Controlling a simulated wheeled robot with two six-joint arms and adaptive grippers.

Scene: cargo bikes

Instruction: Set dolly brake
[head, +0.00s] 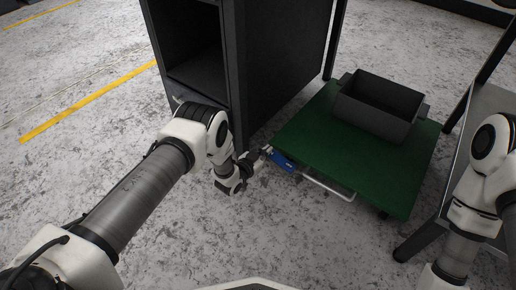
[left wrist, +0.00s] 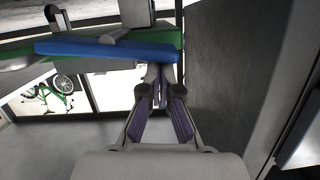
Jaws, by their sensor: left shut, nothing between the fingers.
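The dolly has a flat green deck (head: 330,150); in the left wrist view its green edge (left wrist: 85,62) runs across the top. A blue brake pedal (head: 283,162) sticks out at the deck's near left edge, and it shows as a long blue bar (left wrist: 110,50) in the left wrist view. My left gripper (head: 265,151) is shut and empty, close beside the pedal at its left end. In the left wrist view its fingertips (left wrist: 160,76) are just by the bar; I cannot tell whether they touch it. My right gripper is out of view.
A dark grey bin (head: 380,106) stands on the deck. A tall dark cabinet (head: 285,60) stands just behind my left gripper. A white bar (head: 330,190) sticks out at the dolly's near edge. A table-like frame (head: 485,110) is at right. The floor at left is clear.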

